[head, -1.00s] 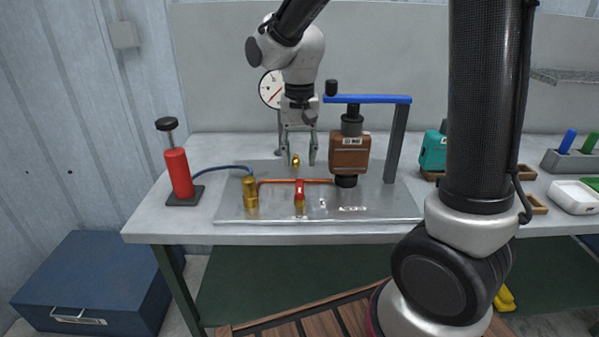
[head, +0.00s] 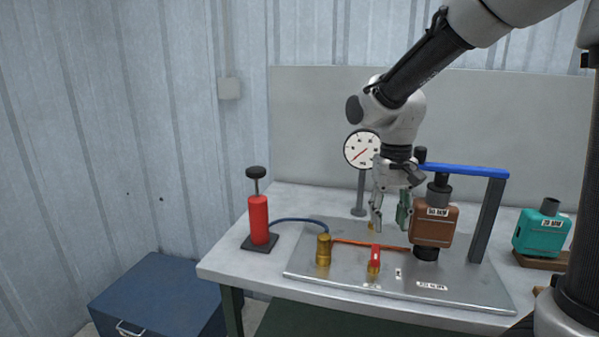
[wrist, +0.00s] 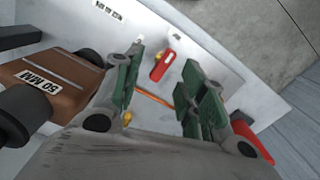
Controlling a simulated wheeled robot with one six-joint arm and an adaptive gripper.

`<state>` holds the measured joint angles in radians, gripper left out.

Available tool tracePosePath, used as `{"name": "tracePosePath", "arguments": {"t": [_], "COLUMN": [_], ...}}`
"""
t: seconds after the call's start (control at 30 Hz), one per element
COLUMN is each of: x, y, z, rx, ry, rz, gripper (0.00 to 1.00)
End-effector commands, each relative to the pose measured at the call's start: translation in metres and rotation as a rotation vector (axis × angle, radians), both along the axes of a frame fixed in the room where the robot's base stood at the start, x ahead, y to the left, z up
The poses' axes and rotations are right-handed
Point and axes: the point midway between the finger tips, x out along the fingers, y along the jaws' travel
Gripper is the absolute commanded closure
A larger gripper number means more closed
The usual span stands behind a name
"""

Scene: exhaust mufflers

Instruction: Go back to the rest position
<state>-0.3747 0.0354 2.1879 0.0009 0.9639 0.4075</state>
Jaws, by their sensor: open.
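My gripper (head: 391,212) is open and empty, pointing down over the metal plate (head: 330,264), just left of the brown muffler block (head: 433,226). In the wrist view its green-padded fingers (wrist: 155,100) are spread apart, with the plate, a red-handled valve (wrist: 163,65) and the copper pipe visible between and beyond them. The brown block (wrist: 50,82) sits to the left there, apart from the fingers. In the head view the block stands upright under a blue clamp bar (head: 462,171).
A red hand pump (head: 258,220), brass fitting (head: 323,250) and dial gauge (head: 362,149) stand near my gripper. A teal block (head: 541,232) sits at right. A blue toolbox (head: 160,302) lies on the floor at left. The wall is behind.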

Motion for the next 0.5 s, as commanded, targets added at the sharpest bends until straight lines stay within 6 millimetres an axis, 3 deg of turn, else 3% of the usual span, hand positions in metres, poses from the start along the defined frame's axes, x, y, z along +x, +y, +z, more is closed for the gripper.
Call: {"name": "tracePosePath", "arguments": {"t": [0.03,0.23,0.5], "x": [-0.016,-0.067,-0.144], "y": [-0.011,-0.057,-0.116], "z": [0.008,0.032,0.06], "rx": [0.007,0.03,0.029], "ry": [-0.012,-0.088,-0.282], "rz": [0.056,0.18,0.143], "gripper": [0.59,0.59,0.59]}}
